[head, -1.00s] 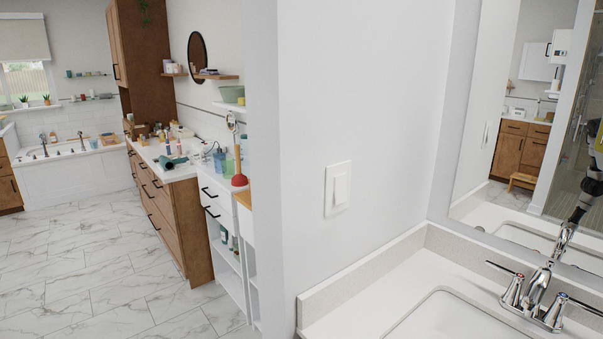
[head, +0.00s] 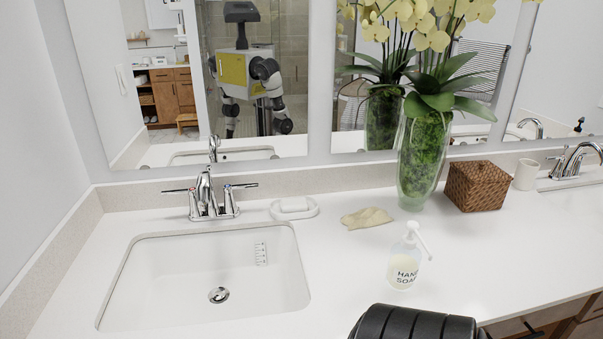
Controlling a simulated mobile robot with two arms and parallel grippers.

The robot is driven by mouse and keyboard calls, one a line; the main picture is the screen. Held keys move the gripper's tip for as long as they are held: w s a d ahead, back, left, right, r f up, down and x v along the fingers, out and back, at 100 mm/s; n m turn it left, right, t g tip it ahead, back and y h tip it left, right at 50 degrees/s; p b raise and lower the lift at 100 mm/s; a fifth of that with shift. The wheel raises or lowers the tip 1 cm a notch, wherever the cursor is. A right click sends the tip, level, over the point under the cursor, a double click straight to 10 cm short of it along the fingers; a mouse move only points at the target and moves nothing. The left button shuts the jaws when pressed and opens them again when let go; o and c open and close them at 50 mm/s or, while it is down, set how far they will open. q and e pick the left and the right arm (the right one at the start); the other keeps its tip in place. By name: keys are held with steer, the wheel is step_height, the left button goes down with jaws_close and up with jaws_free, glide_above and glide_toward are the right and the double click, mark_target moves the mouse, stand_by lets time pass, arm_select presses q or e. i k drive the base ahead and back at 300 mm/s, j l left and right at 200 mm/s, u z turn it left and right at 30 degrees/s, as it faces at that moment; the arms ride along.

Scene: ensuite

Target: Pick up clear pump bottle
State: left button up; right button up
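The clear pump bottle (head: 404,268) stands upright on the white counter, right of the sink. It has a white pump head and dark "HAND SOAP" lettering, with pale soap inside. A black ribbed part of my own arm shows at the bottom edge, just below the bottle in the picture and apart from it. Neither gripper can be made out directly. The mirror shows my body and arms small, too small to tell the fingers.
A sink (head: 210,275) with a chrome faucet (head: 207,198) is at left. Behind the bottle are a soap dish (head: 294,209), a beige cloth (head: 367,218) and a tall glass vase (head: 421,165) with yellow orchids. A woven box (head: 476,187) and white cup (head: 526,174) stand at right.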

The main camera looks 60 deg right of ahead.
mark_target(405, 258)
steer(key=z, duration=2.65)
steer(key=i+l+u, duration=0.1)
steer(key=u, duration=0.35)
steer(key=l+u, duration=0.45)
steer(key=j, duration=0.1)
